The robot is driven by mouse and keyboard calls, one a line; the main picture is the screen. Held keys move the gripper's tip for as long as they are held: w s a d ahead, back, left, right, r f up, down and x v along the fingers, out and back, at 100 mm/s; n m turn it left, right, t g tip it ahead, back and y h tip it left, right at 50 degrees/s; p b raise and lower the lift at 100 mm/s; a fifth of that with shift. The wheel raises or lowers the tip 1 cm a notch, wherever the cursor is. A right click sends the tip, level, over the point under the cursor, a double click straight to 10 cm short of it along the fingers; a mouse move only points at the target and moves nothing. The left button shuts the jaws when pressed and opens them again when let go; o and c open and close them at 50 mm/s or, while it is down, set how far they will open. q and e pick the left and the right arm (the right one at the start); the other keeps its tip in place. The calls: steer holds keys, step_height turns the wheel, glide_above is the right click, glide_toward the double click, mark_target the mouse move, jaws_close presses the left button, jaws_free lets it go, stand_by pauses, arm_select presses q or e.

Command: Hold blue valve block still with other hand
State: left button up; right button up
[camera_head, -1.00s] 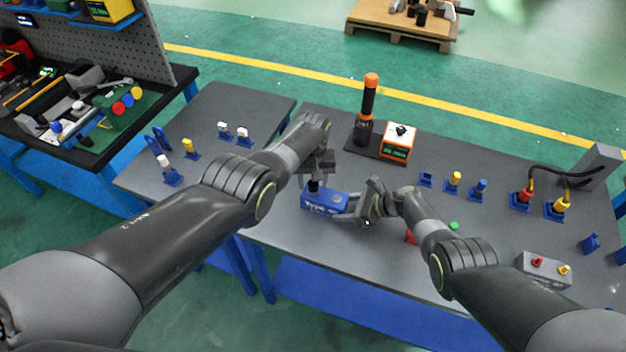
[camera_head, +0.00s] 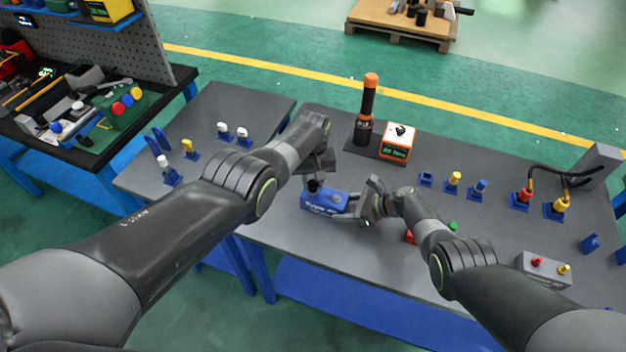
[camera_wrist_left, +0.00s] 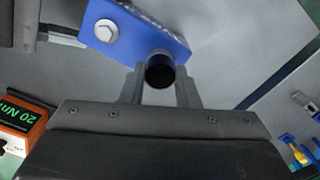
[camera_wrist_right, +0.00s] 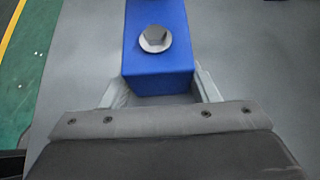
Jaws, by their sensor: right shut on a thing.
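The blue valve block (camera_head: 317,203) lies on the grey table top, with white lettering on its side. My right gripper (camera_head: 352,209) is shut on the block's right end. My left gripper (camera_head: 315,182) is above the block's left end. In the left wrist view its fingers (camera_wrist_left: 160,88) are on either side of a round black piece (camera_wrist_left: 160,73) next to the block (camera_wrist_left: 140,30). Whether they grip it I cannot tell.
A black and orange tool (camera_head: 367,110) stands behind the block, beside an orange and white display box (camera_head: 397,143). Small blue holders (camera_head: 455,184) with coloured fittings and a grey box (camera_head: 543,268) are to the right. The table edge runs close in front.

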arm_select(q)
jaws_close()
steer(key=m, duration=0.4)
steer(key=shift+m, duration=0.6)
steer(key=m, duration=0.3)
steer(key=shift+m, duration=1.1)
steer(key=shift+m, duration=0.8)
steer(key=m, duration=0.3)
steer(key=shift+m, duration=0.3)
